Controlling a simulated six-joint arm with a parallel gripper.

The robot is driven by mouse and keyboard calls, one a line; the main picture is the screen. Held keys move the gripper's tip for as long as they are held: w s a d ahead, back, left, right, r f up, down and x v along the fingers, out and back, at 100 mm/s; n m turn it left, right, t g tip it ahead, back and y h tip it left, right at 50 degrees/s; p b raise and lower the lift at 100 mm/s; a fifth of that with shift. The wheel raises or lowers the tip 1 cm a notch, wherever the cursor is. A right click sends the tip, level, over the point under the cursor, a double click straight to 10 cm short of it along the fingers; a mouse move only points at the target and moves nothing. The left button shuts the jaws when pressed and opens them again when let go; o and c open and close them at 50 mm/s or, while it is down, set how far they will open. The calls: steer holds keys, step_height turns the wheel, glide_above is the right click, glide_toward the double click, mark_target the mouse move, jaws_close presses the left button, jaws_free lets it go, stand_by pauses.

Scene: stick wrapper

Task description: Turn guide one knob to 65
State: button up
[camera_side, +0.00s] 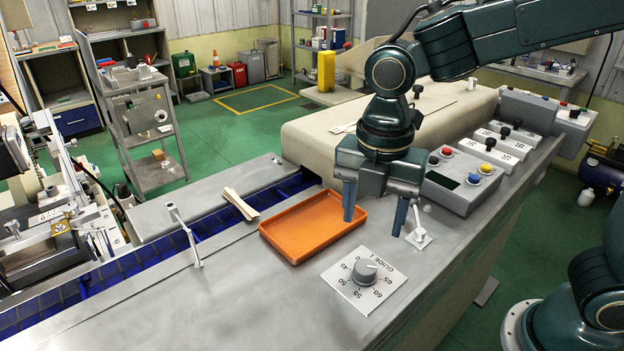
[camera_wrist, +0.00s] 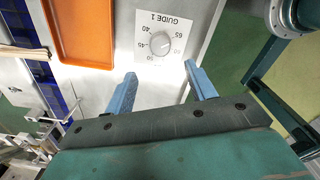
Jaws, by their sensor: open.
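The guide one knob (camera_side: 365,271) is a round grey knob on a white square plate (camera_side: 345,290) printed "GUIDE 1" with a ring of numbers, lying on the steel bench top. In the wrist view the knob (camera_wrist: 160,44) sits just beyond the gap between my fingertips. Its pointer setting is too small to read. My gripper (camera_side: 374,222) is open and empty, fingers pointing down, above the bench behind the plate and apart from the knob. In the wrist view my gripper (camera_wrist: 160,72) has its two blue-grey fingers spread wide.
An orange tray (camera_side: 315,225) lies empty left of the plate. A small metal post (camera_side: 418,237) stands right of my gripper, and another (camera_side: 183,235) left of the tray. A button box (camera_side: 460,185) is behind. Wooden sticks (camera_side: 240,204) lie at the blue conveyor. The bench in front is clear.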

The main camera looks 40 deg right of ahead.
steer(key=shift+r, duration=1.9)
steer(key=shift+d, duration=0.1)
steer(key=s+d+m+t, duration=0.2)
steer(key=s+d+m, duration=0.3)
steer(key=m, duration=0.6)
steer(key=s+d+r+m+t, duration=0.1)
steer(key=s+d+m+t, duration=0.2)
steer(key=s+d+m, duration=0.3)
steer(key=d+m, duration=0.3)
steer(key=m, duration=0.2)
steer(key=shift+d+m+t, duration=0.3)
steer(key=shift+d, duration=0.1)
